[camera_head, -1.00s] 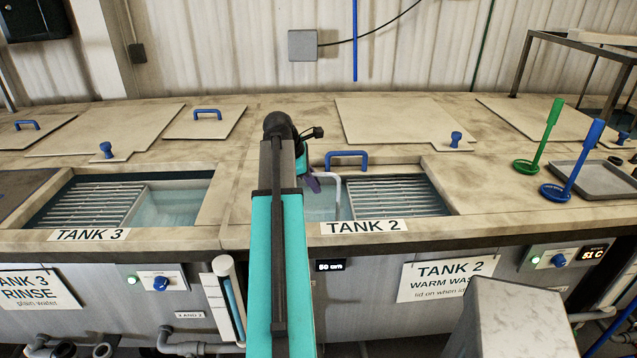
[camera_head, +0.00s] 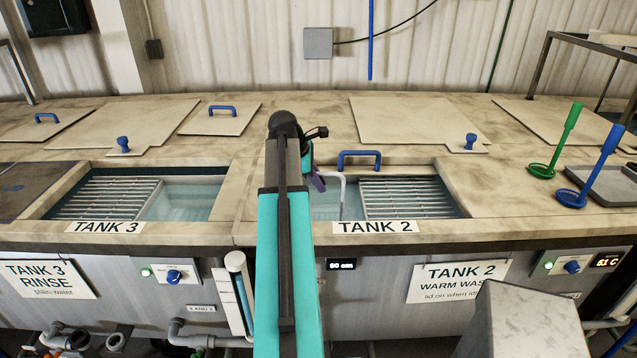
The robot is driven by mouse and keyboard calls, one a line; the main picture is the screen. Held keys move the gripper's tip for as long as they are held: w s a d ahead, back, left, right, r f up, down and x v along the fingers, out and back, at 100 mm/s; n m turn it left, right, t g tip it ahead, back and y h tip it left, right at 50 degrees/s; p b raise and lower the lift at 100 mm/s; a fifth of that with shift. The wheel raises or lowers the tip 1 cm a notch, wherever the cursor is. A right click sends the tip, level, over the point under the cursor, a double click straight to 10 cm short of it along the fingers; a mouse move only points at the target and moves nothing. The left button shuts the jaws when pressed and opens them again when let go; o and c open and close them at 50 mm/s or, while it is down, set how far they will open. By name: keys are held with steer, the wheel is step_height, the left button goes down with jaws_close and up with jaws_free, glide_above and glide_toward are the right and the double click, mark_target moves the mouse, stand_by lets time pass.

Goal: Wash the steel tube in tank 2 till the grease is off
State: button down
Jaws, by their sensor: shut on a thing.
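The steel tube (camera_head: 343,190) is pale and bent. It reaches out to the right of my gripper (camera_head: 317,182), and one leg points down into the open left part of tank 2 (camera_head: 437,203). My gripper is shut on the tube, low over the tank's left side, and is partly hidden behind my arm. The tube's lower end is at the water (camera_head: 326,208); how deep it sits I cannot tell. Whether grease is on it is too small to see. Tank 2 has a slatted grey rack (camera_head: 405,198) on its right.
Tank 3 (camera_head: 222,192), with a rack and water, is open at left. Green (camera_head: 556,145) and blue (camera_head: 597,165) long-handled tools stand at right by a grey tray (camera_head: 610,180). A grey box (camera_head: 525,320) stands in front.

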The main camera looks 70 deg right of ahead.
steer(key=shift+s+d+p, duration=0.15)
steer(key=shift+s+d, duration=0.1)
steer(key=shift+s, duration=0.3)
steer(key=shift+s+d+p, duration=0.15)
steer(key=shift+s+d, duration=0.05)
steer(key=shift+s, duration=0.35)
steer(key=shift+r, duration=0.1)
step_height(320, 180, up, 22)
steer(key=p, duration=0.4)
stand_by(0.9)
stand_by(0.5)
steer(key=shift+s+a+f, duration=0.2)
steer(key=shift+s+a, duration=0.1)
steer(key=shift+a, duration=0.5)
steer(key=shift+s+a+f, duration=0.15)
steer(key=shift+s+a, duration=0.15)
steer(key=shift+a, duration=0.45)
steer(key=shift+s+a+f, duration=0.2)
steer(key=shift+s+a, duration=0.1)
steer(key=shift+a, duration=0.5)
